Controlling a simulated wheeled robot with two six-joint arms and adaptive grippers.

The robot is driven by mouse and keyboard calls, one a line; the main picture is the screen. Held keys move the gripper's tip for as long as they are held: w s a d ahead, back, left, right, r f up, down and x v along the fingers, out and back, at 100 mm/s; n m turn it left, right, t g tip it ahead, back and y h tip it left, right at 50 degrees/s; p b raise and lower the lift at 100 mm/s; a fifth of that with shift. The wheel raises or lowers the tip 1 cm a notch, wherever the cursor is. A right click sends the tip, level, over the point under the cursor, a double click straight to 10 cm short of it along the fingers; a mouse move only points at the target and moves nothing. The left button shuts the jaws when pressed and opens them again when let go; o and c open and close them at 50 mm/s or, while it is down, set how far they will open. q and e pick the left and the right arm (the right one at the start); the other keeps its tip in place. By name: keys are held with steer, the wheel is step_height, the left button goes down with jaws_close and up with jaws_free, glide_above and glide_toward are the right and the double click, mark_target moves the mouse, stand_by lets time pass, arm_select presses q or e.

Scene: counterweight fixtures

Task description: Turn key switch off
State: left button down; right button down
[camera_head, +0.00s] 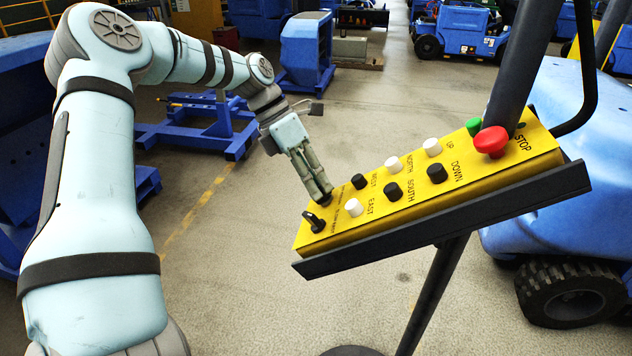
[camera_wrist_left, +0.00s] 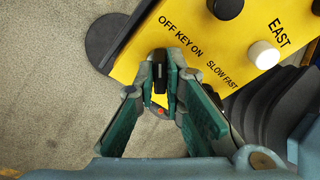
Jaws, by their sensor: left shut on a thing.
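The yellow control panel (camera_head: 400,213) slants across the middle of the head view on a dark stand. The black key switch (camera_wrist_left: 160,68) sits beside the label OFF KEY ON in the left wrist view. My left gripper (camera_head: 324,196) reaches down to the panel's near left end. In the left wrist view, its fingertips (camera_wrist_left: 163,78) are shut around the key, one on each side. In the head view the fingers largely hide the key. I cannot clearly tell which label the key points at. My right gripper is in neither view.
A black knob (camera_head: 314,221) is close beside the gripper on the panel. White and black buttons and a red stop button (camera_head: 491,141) line the panel. A blue machine (camera_head: 560,170) stands at the right. Open floor lies left of the panel.

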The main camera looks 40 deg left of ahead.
arm_select(q)
steer(key=c, duration=1.7)
jaws_free()
steer(key=shift+a+r, duration=0.1)
steer(key=v, duration=1.1)
steer(key=shift+a+r, duration=0.2)
steer(key=shift+r, duration=0.1)
